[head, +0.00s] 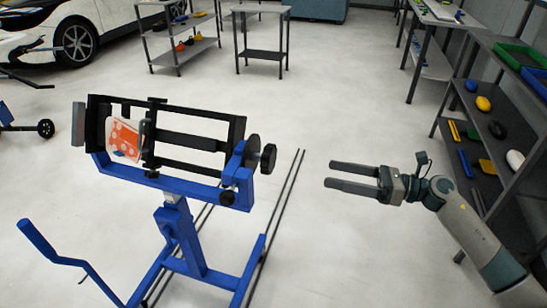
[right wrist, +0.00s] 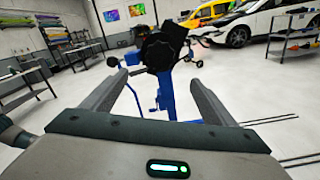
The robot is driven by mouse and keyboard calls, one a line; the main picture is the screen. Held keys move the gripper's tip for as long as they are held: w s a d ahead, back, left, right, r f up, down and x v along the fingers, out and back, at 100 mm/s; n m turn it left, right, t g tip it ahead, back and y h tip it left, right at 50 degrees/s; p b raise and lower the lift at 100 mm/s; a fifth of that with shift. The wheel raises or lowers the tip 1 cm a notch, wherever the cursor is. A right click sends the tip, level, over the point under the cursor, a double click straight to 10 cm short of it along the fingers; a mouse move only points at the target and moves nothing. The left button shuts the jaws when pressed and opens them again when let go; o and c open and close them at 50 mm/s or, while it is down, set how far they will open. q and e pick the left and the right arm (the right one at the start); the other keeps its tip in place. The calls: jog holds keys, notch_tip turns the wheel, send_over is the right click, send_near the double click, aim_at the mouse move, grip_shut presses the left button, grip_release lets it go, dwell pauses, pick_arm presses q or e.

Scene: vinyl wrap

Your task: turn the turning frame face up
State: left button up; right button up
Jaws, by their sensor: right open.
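The turning frame (head: 190,118) is a black rectangular frame on a blue stand (head: 180,240), in the middle left of the head view. It is tilted, and an orange and white patterned panel (head: 124,139) is held at its left part. A black knob (head: 268,158) sits at its right end. My right gripper (head: 331,175) is open and empty, to the right of the knob and apart from it. In the right wrist view the knob (right wrist: 160,50) shows ahead between the two open fingers (right wrist: 158,82), with the stand behind it. My left gripper is not in view.
A dark shelf (head: 490,150) with coloured items stands at the right, near my right arm. Small tables (head: 262,55) and a white car (head: 60,35) are at the back. Two dark rails (head: 285,205) lie on the floor by the stand. The floor between knob and gripper is clear.

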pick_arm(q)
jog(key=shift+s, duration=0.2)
pick_arm(e)
jog(key=shift+s, duration=0.1)
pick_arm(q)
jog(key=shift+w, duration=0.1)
pick_arm(e)
jog(key=shift+a, duration=0.15)
jog(key=p, duration=0.4)
send_near(273, 161)
jog(key=x, duration=0.7)
jog(key=shift+p+x, duration=0.45)
jog(key=shift+x, duration=0.5)
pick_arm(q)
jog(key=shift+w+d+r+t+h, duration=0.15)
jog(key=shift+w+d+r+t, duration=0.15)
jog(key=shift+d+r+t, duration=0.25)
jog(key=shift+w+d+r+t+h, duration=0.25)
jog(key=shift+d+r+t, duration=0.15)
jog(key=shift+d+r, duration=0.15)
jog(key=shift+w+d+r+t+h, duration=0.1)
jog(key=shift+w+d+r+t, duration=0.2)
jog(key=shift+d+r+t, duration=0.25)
pick_arm(e)
jog(key=shift+w+a+f, duration=0.1)
jog(key=shift+w+a, duration=0.15)
jog(key=shift+a, duration=0.3)
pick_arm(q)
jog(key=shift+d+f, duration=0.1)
